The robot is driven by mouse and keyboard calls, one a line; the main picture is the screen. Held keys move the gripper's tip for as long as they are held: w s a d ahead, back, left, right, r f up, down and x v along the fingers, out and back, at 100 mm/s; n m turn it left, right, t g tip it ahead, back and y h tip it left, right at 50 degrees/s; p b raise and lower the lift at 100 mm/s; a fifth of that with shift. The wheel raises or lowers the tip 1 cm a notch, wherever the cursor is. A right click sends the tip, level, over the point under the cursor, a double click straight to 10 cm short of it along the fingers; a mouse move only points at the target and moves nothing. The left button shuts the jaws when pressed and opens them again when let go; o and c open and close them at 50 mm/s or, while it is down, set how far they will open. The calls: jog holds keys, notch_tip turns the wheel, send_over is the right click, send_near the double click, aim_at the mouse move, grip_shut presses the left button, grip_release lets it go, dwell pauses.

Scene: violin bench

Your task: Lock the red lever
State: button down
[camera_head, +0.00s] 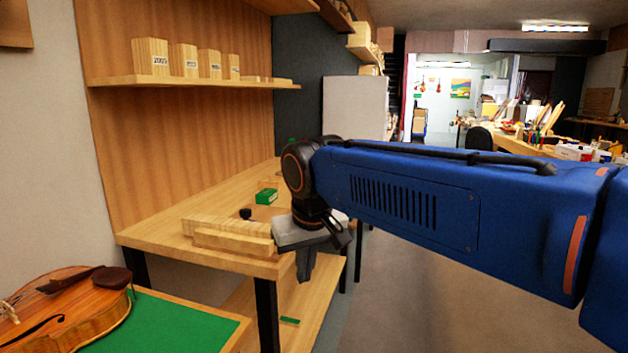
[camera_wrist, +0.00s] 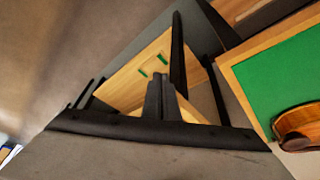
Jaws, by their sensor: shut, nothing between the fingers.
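I cannot see a red lever in either view. My gripper (camera_head: 306,272) hangs at the right edge of the wooden bench (camera_head: 160,240) in the head view, with its fingers pointing down. In the wrist view my gripper (camera_wrist: 161,84) shows two dark fingers close together, with nothing held between them. Behind the fingers in that view is a lower wooden shelf (camera_wrist: 120,88).
Stacked wooden blocks (camera_head: 232,240) lie on the bench beside my gripper, with a green box (camera_head: 266,196) behind. A violin (camera_head: 70,305) lies on a green-topped table (camera_head: 160,325) at front left. Open floor (camera_head: 430,285) lies to the right.

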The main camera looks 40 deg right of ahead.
jog(key=w+d+r+m+g+h, duration=0.2)
jog(key=w+d+r+m, duration=0.2)
jog(key=w+d+r, duration=0.55)
jog(key=w+d+r+m+g+h, duration=0.15)
jog(key=w+d+r+m, duration=0.35)
jog(key=w+r, duration=0.95)
jog(key=shift+s+a+x, duration=0.1)
jog(key=shift+x, duration=2.35)
jog(key=shift+s+a+x, duration=0.1)
jog(key=shift+s+x, duration=0.05)
jog(key=shift+x, duration=2.3)
jog(key=shift+s+a+x, duration=0.1)
jog(key=shift+x, duration=2.4)
jog(key=shift+f, duration=0.1)
jog(key=shift+s+d+f+y, duration=0.35)
jog(key=shift+s+d+f, duration=0.1)
jog(key=shift+s, duration=0.15)
jog(key=shift+s+d+f+t, duration=0.1)
jog(key=shift+s+f+t, duration=0.15)
jog(key=shift+f, duration=0.05)
